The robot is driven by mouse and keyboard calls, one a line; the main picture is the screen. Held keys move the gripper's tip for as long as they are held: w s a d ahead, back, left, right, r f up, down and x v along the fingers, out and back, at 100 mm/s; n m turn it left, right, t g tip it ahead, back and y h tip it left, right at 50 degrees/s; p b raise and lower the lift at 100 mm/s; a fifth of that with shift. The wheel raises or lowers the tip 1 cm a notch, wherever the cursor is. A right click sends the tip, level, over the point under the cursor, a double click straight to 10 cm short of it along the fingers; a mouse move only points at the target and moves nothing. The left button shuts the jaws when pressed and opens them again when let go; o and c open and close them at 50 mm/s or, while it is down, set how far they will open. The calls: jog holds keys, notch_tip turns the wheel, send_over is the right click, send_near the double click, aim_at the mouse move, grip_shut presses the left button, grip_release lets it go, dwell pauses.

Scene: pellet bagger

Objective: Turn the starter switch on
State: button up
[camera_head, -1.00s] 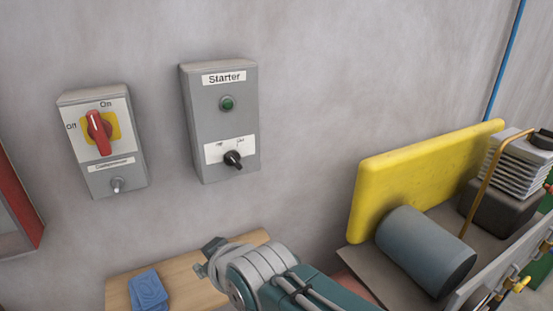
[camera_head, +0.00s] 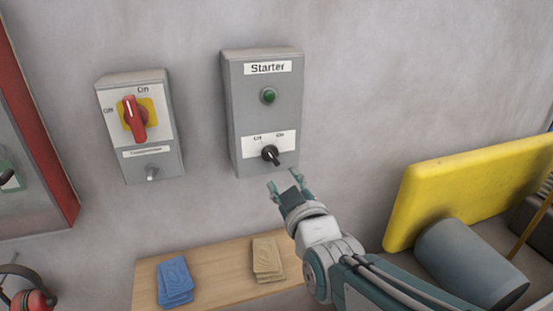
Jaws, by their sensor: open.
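The starter box (camera_head: 245,110) is a grey box on the wall, labelled "Starter". It has a green button or lamp (camera_head: 268,96) and, below it, a black rotary starter switch (camera_head: 271,155) on a white plate with Off at left and On at right. My gripper (camera_head: 285,182) is open and empty, just below and slightly right of the switch. Its fingers point up toward the box and appear apart from the knob.
Left of it is another grey box (camera_head: 160,170) with a red rotary handle (camera_head: 134,119) on yellow. Below is a wooden shelf (camera_head: 215,282) with blue cloths (camera_head: 174,278) and tan cloths (camera_head: 267,259). A yellow panel (camera_head: 450,190) and grey cylinder (camera_head: 470,265) stand at right.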

aim_at(273, 160)
jog(key=x, duration=0.7)
jog(key=shift+w+d+f, duration=0.1)
jog(key=shift+w+d, duration=0.05)
jog(key=shift+d, duration=0.05)
jog(key=shift+w+a, duration=0.25)
jog(key=shift+w, duration=0.2)
jog(key=shift+d, duration=0.1)
grip_shut()
